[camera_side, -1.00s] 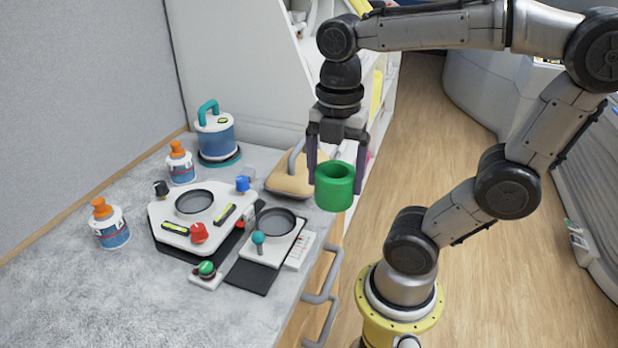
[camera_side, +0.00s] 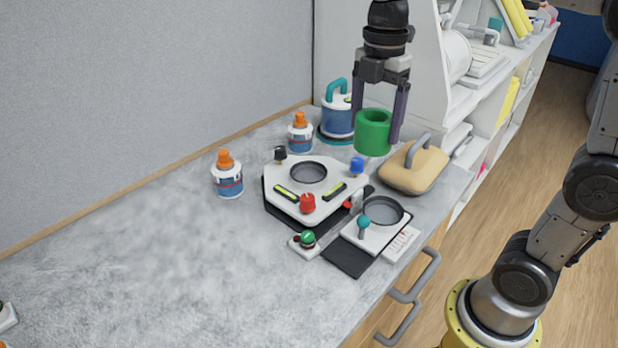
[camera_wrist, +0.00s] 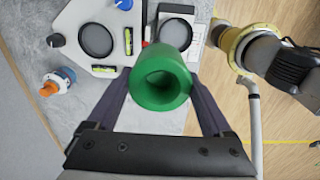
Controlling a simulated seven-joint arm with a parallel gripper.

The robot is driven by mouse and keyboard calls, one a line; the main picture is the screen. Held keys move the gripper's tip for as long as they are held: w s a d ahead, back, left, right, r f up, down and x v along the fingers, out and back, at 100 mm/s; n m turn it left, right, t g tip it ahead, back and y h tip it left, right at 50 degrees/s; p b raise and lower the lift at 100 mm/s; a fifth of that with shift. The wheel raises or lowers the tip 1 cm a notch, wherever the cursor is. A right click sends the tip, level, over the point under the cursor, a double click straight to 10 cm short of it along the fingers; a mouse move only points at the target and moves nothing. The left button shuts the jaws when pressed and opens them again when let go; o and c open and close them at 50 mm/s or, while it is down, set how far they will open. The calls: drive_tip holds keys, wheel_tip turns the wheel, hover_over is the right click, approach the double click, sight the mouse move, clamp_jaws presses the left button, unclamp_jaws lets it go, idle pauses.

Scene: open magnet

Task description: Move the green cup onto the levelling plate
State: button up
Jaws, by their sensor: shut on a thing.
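The green cup (camera_side: 373,133) is a hollow, open-topped ring shape, held upright in the air. My gripper (camera_side: 377,118) is shut on it, one finger on each side. In the side view the cup appears above the back right of the levelling plate (camera_side: 318,205), near its blue knob (camera_side: 357,165). The plate is white, with a dark round recess (camera_side: 308,173), black and red knobs and two yellow-green bubble levels. In the wrist view the cup (camera_wrist: 160,82) appears beyond the edge of the plate (camera_wrist: 75,22), not over its recess. Its exact height is unclear.
A smaller white plate with a dark round dish (camera_side: 383,210) and teal knob stands at the right. A tan pad (camera_side: 415,168) with a grey handle, a blue canister (camera_side: 338,120) and two orange-capped bottles (camera_side: 228,178) (camera_side: 300,135) stand nearby.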

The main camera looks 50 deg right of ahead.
drive_tip(key=w+f, duration=0.6)
drive_tip(key=w, duration=0.4)
hover_over(309, 178)
wheel_tip(309, 178, down, 5)
drive_tip(key=shift+s+f, duration=0.1)
drive_tip(key=shift+w+f, duration=0.2)
drive_tip(key=shift+f, duration=1.5)
drive_tip(key=shift+f, duration=0.35)
drive_tip(key=o, duration=1.3)
drive_tip(key=shift+o, duration=0.2)
